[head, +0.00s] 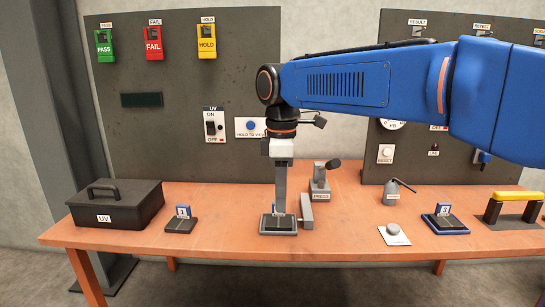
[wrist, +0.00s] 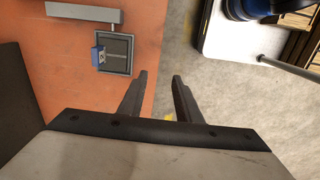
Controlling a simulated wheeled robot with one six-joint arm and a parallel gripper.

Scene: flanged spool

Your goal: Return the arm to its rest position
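My arm reaches in from the right in the head view, and my gripper (head: 279,210) points straight down near the front middle of the table. In the wrist view my gripper (wrist: 161,76) has its two fingers apart with nothing between them. They show over the table's front edge and the floor. A small dark stand with a blue tag (head: 278,228) is behind the fingers in the head view, which partly hide it. That stand also shows in the wrist view (wrist: 118,54), apart from the fingers. The spool cannot be made out.
On the orange table (head: 225,240) are a black UV box (head: 118,210), a left tagged stand (head: 181,226), a grey press (head: 319,190), a grey bar (head: 307,212), a right tagged stand (head: 446,223) and a yellow-handled fixture (head: 516,196). Dark panels (head: 140,150) stand behind.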

